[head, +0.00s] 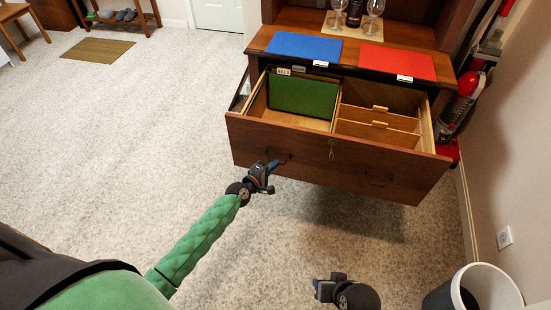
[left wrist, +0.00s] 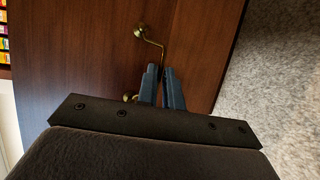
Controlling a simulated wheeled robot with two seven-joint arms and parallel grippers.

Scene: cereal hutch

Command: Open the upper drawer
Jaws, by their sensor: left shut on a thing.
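The upper drawer (head: 310,152) of the brown wooden hutch is pulled far out, with its inside showing. A green folder (head: 303,98) stands in its left part and wooden dividers (head: 378,130) in its right part. My left gripper (head: 272,170) is at the left end of the drawer front. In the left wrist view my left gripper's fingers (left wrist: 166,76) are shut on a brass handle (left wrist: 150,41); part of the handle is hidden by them. My right gripper (head: 328,283) is away from the drawer, above the carpet; its jaw gap is not clear.
A blue folder (head: 304,47) and a red folder (head: 398,62) lie on the hutch top, near glasses (head: 374,14). A white bin (head: 490,287) is at lower right.

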